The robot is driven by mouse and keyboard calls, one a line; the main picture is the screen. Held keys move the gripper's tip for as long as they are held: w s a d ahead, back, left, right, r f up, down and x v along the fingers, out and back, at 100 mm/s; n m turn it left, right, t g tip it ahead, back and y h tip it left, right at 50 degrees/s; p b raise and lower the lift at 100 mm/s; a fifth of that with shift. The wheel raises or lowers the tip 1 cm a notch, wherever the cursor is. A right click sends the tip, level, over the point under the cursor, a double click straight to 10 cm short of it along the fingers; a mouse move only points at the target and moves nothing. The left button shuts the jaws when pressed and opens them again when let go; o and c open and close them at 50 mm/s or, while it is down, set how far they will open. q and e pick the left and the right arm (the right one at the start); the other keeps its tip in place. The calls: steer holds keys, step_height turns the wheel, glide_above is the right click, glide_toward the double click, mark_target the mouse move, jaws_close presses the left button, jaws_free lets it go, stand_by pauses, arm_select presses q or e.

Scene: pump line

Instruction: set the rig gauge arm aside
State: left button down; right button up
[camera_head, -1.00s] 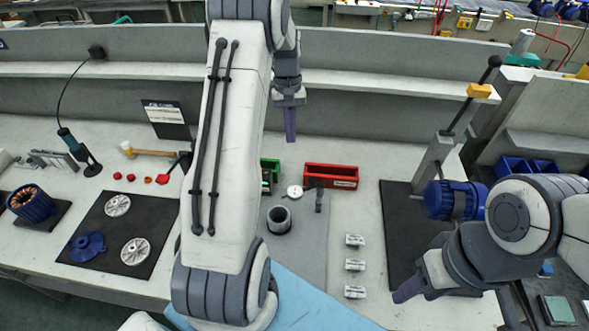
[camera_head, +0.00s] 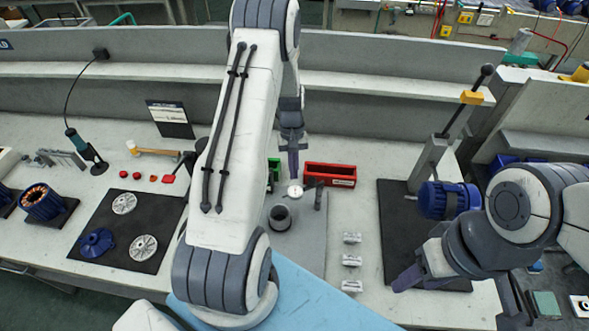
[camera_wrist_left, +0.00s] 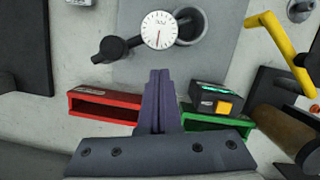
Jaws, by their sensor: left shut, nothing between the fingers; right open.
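The rig gauge has a round white dial (camera_head: 295,191) on a short dark arm from a black post (camera_head: 318,194). In the left wrist view the dial (camera_wrist_left: 159,30) partly overlaps the rim of a dark hollow cylinder (camera_wrist_left: 190,26); the post (camera_wrist_left: 110,48) is to its left. My left gripper (camera_head: 293,172) points down just behind and above the dial. Its fingers (camera_wrist_left: 158,75) are shut with nothing between them, apart from the dial. My right gripper (camera_head: 415,275) is open and empty at the right, near the blue motor (camera_head: 448,200).
A red bin (camera_head: 330,174) and a green bin (camera_wrist_left: 215,122) flank the gripper behind the gauge. A black device with an orange button (camera_wrist_left: 216,100) sits by the green bin. Several small metal blocks (camera_head: 352,260) line the front right. My left arm hides part of the bench.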

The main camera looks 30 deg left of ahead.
mark_target(300, 195)
arm_select(q)
steer(key=shift+s+d, duration=0.55)
steer(key=shift+s, duration=0.05)
steer(key=shift+s+d+n, duration=0.2)
steer(key=shift+s+n, duration=0.25)
steer(key=shift+n, duration=0.25)
steer(key=s+d+n, duration=0.1)
steer(key=n, duration=0.1)
steer(key=s+n+t, duration=0.1)
steer(key=n, duration=0.1)
steer(key=shift+d+h+b, duration=0.3)
steer(key=shift+d+h, duration=0.1)
steer(key=d+n, duration=0.1)
steer(key=n, duration=0.1)
steer(key=shift+s+d+n+t+b, duration=0.3)
steer(key=shift+s+d+t+b, duration=0.05)
steer(key=shift+s+t+b, duration=0.05)
steer(key=d+n, duration=0.1)
steer(key=d+n+b, duration=0.1)
steer(key=shift+s+d+n+t, duration=0.2)
steer(key=shift+s+n+t, duration=0.1)
steer(key=shift+d, duration=0.1)
